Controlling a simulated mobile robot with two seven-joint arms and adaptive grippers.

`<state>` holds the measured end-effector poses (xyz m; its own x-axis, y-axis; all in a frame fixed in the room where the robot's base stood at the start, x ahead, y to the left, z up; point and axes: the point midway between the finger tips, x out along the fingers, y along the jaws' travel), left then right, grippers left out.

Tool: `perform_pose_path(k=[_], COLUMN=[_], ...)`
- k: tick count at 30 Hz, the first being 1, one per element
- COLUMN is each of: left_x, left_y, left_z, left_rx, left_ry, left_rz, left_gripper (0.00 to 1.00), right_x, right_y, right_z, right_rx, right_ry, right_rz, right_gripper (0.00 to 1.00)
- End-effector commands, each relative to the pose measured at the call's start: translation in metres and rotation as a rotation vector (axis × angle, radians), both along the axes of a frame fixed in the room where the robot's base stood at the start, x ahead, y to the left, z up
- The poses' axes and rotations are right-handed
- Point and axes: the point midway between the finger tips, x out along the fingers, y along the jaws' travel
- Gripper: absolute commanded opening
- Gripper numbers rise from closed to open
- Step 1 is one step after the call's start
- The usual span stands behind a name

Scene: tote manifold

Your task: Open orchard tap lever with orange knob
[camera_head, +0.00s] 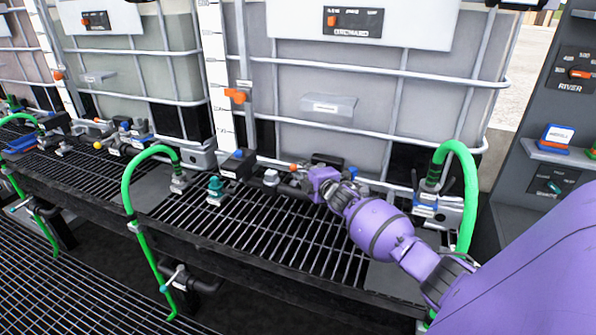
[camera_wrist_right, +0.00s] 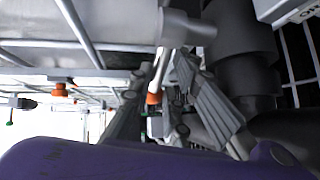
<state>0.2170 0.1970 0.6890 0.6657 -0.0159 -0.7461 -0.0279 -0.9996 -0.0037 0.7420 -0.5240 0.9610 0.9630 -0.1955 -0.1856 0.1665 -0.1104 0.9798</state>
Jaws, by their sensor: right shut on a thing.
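The orchard tote (camera_head: 432,107) is a caged pale tank with an ORCHARD sign (camera_head: 352,22) in the head view. My right gripper (camera_head: 316,170) is low at its front, by the tap fittings. A small orange knob (camera_head: 293,167) shows just left of it. In the right wrist view, the knob (camera_wrist_right: 153,98) sits on a pale lever (camera_wrist_right: 161,70) between the fingers of my right gripper (camera_wrist_right: 165,78), which are shut on the lever. The exact contact is hard to see. The tap body is partly hidden by my purple arm. My left gripper is not in view.
A black grated shelf (camera_head: 262,235) runs below the totes. Green hoses (camera_head: 128,180) and (camera_head: 462,155) rise on both sides. A teal valve (camera_head: 215,186) stands to the left. A grey panel (camera_head: 540,110) marked RIVER stands at right.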

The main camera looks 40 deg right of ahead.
Motion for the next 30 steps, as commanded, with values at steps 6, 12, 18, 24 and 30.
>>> perform_pose_path(k=[6,12,18,24,30], left_x=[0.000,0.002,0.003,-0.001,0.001], left_y=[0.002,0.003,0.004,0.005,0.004], left_z=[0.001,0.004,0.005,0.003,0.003], left_rx=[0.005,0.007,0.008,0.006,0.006], left_ry=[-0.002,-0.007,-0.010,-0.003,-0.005], left_rz=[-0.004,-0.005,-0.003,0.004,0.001], left_gripper=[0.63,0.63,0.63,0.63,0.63], right_x=[0.005,0.004,0.003,0.002,0.003], right_y=[0.002,0.002,0.001,0.000,0.000], right_z=[0.013,0.010,0.007,0.010,0.046], right_rx=[0.005,0.003,0.001,-0.001,-0.005], right_ry=[-0.023,-0.017,-0.012,-0.010,-0.018], right_rz=[0.006,0.004,0.002,0.001,0.004], right_gripper=[0.26,0.30,0.30,0.30,0.30])
